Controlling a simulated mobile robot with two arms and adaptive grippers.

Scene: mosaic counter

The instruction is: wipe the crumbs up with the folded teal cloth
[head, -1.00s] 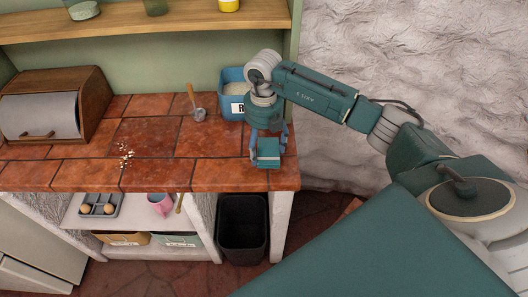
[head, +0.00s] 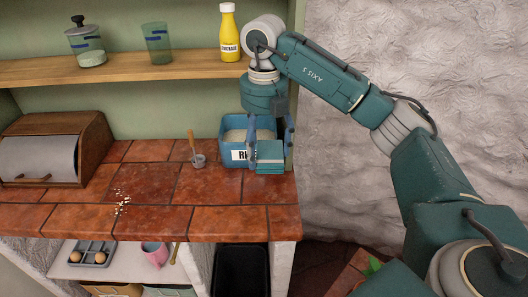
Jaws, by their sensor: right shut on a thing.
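The crumbs (head: 121,202) are a small pale scatter on the terracotta tiled counter (head: 205,220), left of the middle. I cannot tell exactly how high the cloth is above the tiles. My left gripper is not in view.
A blue labelled bin (head: 234,135) of pale grains stands behind the cloth. A wooden bread box (head: 55,145) is at the left. The shelf (head: 150,68) holds a yellow bottle (head: 228,35).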

